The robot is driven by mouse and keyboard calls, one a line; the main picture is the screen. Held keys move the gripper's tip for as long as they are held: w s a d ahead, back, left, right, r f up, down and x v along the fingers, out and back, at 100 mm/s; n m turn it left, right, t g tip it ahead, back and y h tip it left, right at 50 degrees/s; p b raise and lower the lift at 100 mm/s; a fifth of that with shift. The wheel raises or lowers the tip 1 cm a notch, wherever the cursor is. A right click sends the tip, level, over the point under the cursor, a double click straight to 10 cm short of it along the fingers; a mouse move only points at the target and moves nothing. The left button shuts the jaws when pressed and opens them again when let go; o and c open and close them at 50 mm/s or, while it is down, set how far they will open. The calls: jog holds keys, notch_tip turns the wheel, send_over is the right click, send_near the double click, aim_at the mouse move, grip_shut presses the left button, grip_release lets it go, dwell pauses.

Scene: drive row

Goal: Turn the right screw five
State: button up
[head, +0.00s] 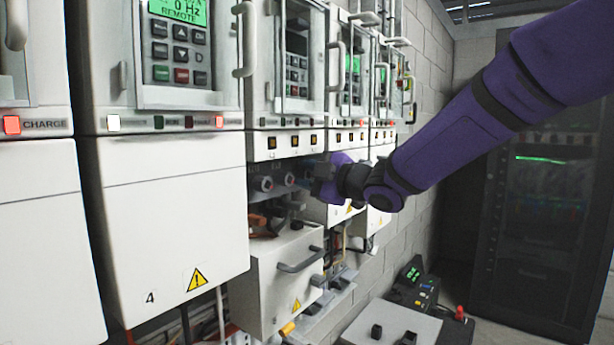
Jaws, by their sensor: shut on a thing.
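The drive cabinet (287,150) right of the panel marked 4 has its lower cover (288,283) lowered and tilted forward, so its inside shows. Inside, a round grey screw-like fitting (264,184) sits at the left, with another (287,179) to its right. My gripper (307,184) reaches in from the right, at the right end of this row. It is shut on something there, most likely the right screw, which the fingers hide. How far it is turned cannot be seen.
The closed white panel marked 4 (165,225) stands left of the opening. Door handles (244,40) stick out above. A grey cart (392,325) with a control box (415,283) stands at lower right. A dark rack (540,215) is at the back right, with open floor before it.

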jog(key=shift+f+m, duration=0.1)
jog(key=shift+m, duration=0.4)
jog(key=shift+d, duration=0.1)
jog(key=o, duration=0.6)
jog(key=v, duration=1)
jog(key=shift+s+d, duration=0.3)
